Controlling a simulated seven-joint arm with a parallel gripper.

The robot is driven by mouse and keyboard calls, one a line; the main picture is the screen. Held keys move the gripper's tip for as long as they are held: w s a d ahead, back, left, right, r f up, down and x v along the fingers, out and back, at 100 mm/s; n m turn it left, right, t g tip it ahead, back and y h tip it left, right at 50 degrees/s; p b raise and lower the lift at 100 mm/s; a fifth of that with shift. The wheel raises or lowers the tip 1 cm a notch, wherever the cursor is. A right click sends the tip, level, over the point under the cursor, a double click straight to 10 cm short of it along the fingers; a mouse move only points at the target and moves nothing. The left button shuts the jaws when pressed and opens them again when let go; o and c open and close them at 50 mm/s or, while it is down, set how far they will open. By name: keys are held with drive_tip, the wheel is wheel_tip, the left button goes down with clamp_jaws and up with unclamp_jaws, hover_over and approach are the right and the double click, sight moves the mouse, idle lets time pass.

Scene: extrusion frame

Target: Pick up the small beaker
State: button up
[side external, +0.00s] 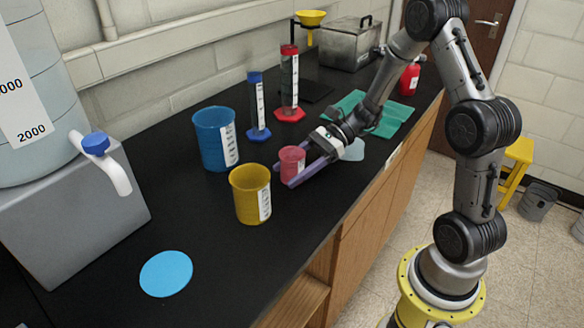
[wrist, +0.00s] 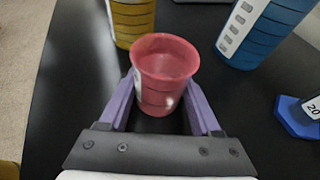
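The small beaker is the pink-red one (side external: 292,160), the smallest of three beakers on the black bench; it stands upright. It also shows in the wrist view (wrist: 165,70), empty, with a white label at its left side. My gripper (side external: 285,174) reaches in low from the right, its two purple fingers lying one on each side of the beaker. In the wrist view my gripper (wrist: 160,88) is open around the beaker. Whether either finger touches the wall is hard to tell.
A yellow beaker (side external: 250,194) stands just beyond the fingertips. A larger blue beaker (side external: 214,138) stands behind. Blue (side external: 256,105) and red (side external: 289,85) cylinders stand at the back. A blue disc (side external: 166,273) lies at the front left, with clear bench around it.

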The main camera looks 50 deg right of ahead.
sight(292, 158)
clamp_jaws()
drive_tip(key=shift+r, duration=0.25)
drive_tip(key=shift+r, duration=1.4)
drive_tip(key=s+r, duration=0.9)
drive_tip(key=s, duration=0.4)
drive_tip(key=shift+s+r, duration=0.4)
